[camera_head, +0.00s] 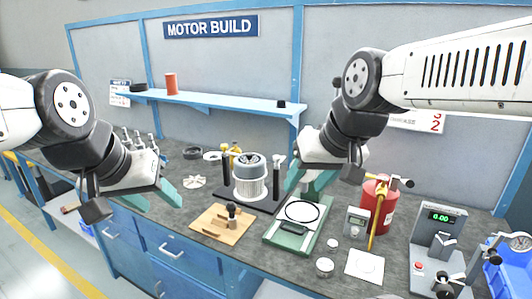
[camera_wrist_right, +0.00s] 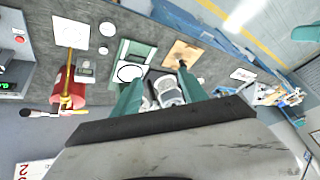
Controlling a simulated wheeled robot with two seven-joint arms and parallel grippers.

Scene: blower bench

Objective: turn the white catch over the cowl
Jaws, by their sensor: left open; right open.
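The blower unit stands upright at the middle of the bench, with a grey cowl (camera_head: 248,163) on top of a white ribbed body (camera_head: 249,186). It stands on a black base (camera_head: 262,207) between two black posts. The white catch is too small to tell apart from the cowl. My right gripper (camera_head: 303,186) is open and empty, just right of the unit. In the right wrist view the grey-white unit (camera_wrist_right: 168,94) shows beyond and between the open fingers (camera_wrist_right: 163,85), partly hidden. My left gripper (camera_head: 168,198) is open and empty, left of the unit and apart from it.
A wooden board (camera_head: 222,226) with a dark-knobbed tool lies in front. A green-white scale-like fixture (camera_head: 286,238) lies to its right. A red canister (camera_head: 374,206) and a grey tester (camera_head: 436,246) stand farther right. A blue shelf (camera_head: 215,101) runs behind.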

